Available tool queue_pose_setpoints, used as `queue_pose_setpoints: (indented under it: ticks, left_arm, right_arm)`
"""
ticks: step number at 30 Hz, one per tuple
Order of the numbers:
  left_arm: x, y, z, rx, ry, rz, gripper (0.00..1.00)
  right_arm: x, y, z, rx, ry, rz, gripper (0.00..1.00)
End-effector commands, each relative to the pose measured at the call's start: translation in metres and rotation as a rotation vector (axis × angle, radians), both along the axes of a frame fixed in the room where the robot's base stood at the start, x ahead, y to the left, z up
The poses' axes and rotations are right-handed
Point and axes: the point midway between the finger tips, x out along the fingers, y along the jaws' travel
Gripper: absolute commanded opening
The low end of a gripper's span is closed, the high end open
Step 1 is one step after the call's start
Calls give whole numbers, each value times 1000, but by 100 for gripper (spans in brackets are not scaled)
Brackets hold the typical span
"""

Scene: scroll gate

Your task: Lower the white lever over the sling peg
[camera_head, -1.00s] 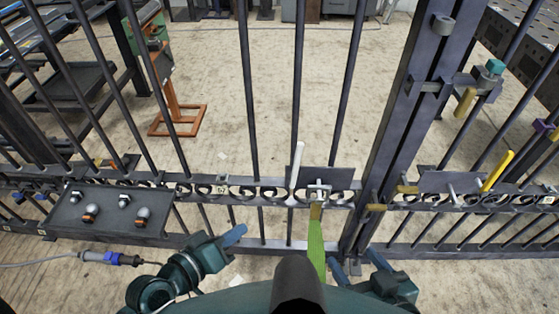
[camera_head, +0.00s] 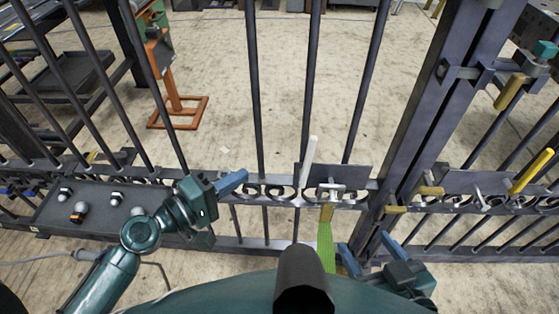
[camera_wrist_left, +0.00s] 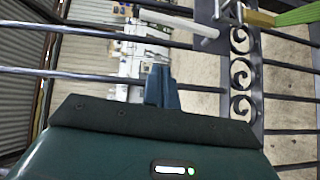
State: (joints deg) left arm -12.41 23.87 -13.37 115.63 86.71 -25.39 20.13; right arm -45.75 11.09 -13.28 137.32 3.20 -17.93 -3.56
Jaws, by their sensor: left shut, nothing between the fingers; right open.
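The white lever (camera_head: 309,163) stands nearly upright on the gate, leaning slightly right, in front of a dark plate (camera_head: 350,179). It also shows at the top of the left wrist view (camera_wrist_left: 182,22). A small metal cross-shaped piece, apparently the sling peg (camera_head: 331,190), sits right of the lever's foot. A green sling (camera_head: 325,245) hangs below it from a brass-coloured end. My left gripper (camera_head: 244,176) is shut and empty, left of the lever and apart from it; its blue fingers (camera_wrist_left: 163,86) show together in the wrist view. My right gripper (camera_head: 368,252) is open, low and right of the sling.
The gate's scroll rail (camera_head: 268,191) and upright bars lie close around my left gripper. A thick post (camera_head: 425,100) stands right of the lever. A dark tray (camera_head: 62,207) with several knobs is at left. A yellow lever (camera_head: 532,170) is at far right.

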Motion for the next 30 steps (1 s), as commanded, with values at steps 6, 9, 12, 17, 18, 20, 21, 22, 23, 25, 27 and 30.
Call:
queue_pose_setpoints:
  ticks: [6,9,12,17,18,20,21,22,23,25,27,30]
  left_arm:
    - [21,-20,2,-4,-3,0,0]
    - [36,-36,1,-4,-3,0,0]
    - [51,-51,-2,-4,-2,0,0]
    - [72,-75,-4,-3,-1,-1,0]
    - [70,-82,-5,-4,1,-2,0]
    - [70,-91,-6,-3,0,0,0]
    - [70,-95,-7,-3,0,0,0]
    - [70,-99,-7,-3,0,-1,0]
    - [69,-101,-7,-1,0,-1,0]
    - [69,-106,-8,-1,-1,-1,0]
    - [69,-108,-9,-1,-1,0,0]
    - [69,-110,-9,0,0,0,0]
  right_arm:
    - [-1,-3,8,12,-2,-11,65]
    - [-2,-4,12,19,-3,-16,65]
    - [-2,-5,14,25,-4,-20,65]
    - [-2,-5,17,30,-7,-22,65]
    - [-2,-5,20,35,-9,-25,65]
    - [-3,-6,22,40,-11,-27,65]
    - [-3,-7,22,43,-11,-30,65]
    - [-4,-7,22,44,-10,-31,65]
    - [-5,-7,22,45,-7,-32,65]
    - [-6,-8,22,47,-3,-34,65]
    - [-6,-8,22,49,-3,-37,65]
    - [-6,-8,22,50,-5,-39,65]
